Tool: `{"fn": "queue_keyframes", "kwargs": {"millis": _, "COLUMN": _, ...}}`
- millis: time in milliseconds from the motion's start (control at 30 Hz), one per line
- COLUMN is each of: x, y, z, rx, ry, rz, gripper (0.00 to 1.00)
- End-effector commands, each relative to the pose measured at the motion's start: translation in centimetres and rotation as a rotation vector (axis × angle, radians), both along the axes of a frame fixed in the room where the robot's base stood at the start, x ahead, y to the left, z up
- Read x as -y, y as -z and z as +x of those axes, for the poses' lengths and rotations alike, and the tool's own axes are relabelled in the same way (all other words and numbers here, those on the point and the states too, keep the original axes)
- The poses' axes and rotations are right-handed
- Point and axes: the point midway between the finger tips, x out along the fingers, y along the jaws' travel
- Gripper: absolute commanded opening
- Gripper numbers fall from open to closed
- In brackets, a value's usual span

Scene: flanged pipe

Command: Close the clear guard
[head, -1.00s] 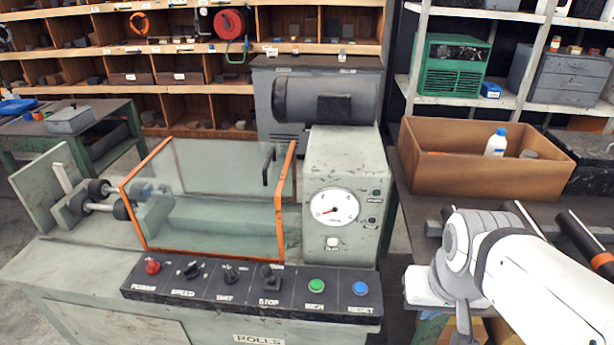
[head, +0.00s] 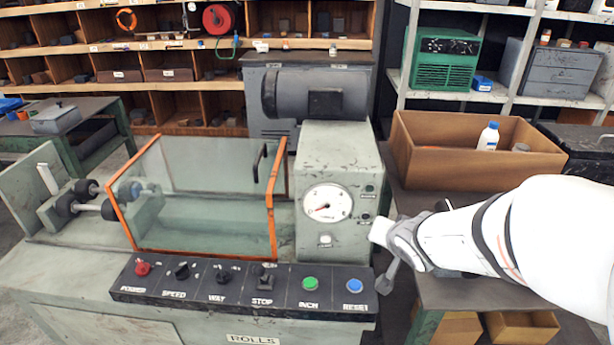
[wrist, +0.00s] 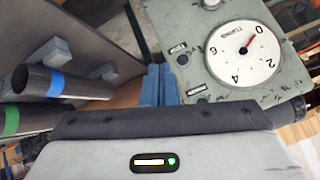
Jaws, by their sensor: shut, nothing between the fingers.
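The clear guard (head: 200,235) sits on the green machine, with see-through panels and orange edges. A dark handle (head: 262,163) shows at its upper right, in front of the rear pane. Its top looks uncovered from here. My gripper (head: 388,277) is right of the gauge housing, near the front panel's right end, well apart from the guard and its handle. In the wrist view my gripper's blue-grey fingers (wrist: 159,86) are together and empty. The guard is not clearly visible in the wrist view.
The gauge housing (head: 338,185) stands between my gripper and the guard. The control panel (head: 240,288) with knobs and buttons runs along the front. A brown bin (head: 450,170) sits on the right bench. Dark rollers (head: 85,200) lie left of the guard.

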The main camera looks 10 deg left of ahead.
Motion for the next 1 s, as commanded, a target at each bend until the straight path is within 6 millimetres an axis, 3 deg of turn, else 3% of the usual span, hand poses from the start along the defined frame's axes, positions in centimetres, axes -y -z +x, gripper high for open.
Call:
{"fn": "queue_keyframes", "kwargs": {"millis": 33, "x": -0.5, "y": 0.8, "z": 1.8, "rx": 0.062, "ry": 0.034, "rz": 0.042, "gripper": 0.00}}
{"fn": "queue_keyframes", "kwargs": {"millis": 100, "x": -2.5, "y": 1.6, "z": 3.5, "rx": 0.127, "ry": 0.024, "rz": 0.157, "gripper": 0.00}}
{"fn": "queue_keyframes", "kwargs": {"millis": 200, "x": -5.8, "y": 2.6, "z": 5.1, "rx": 0.190, "ry": -0.005, "rz": 0.347, "gripper": 0.00}}
{"fn": "queue_keyframes", "kwargs": {"millis": 333, "x": -10.1, "y": 3.7, "z": 5.7, "rx": 0.222, "ry": -0.058, "rz": 0.630, "gripper": 0.00}}
{"fn": "queue_keyframes", "kwargs": {"millis": 500, "x": -14.4, "y": 4.4, "z": 4.7, "rx": 0.185, "ry": -0.123, "rz": 0.975, "gripper": 0.00}}
{"fn": "queue_keyframes", "kwargs": {"millis": 767, "x": -16.8, "y": 4.3, "z": 3.2, "rx": 0.115, "ry": -0.171, "rz": 1.242, "gripper": 0.00}}
{"fn": "queue_keyframes", "kwargs": {"millis": 1000, "x": -19.2, "y": 4.0, "z": 4.9, "rx": 0.109, "ry": -0.176, "rz": 1.261, "gripper": 0.00}}
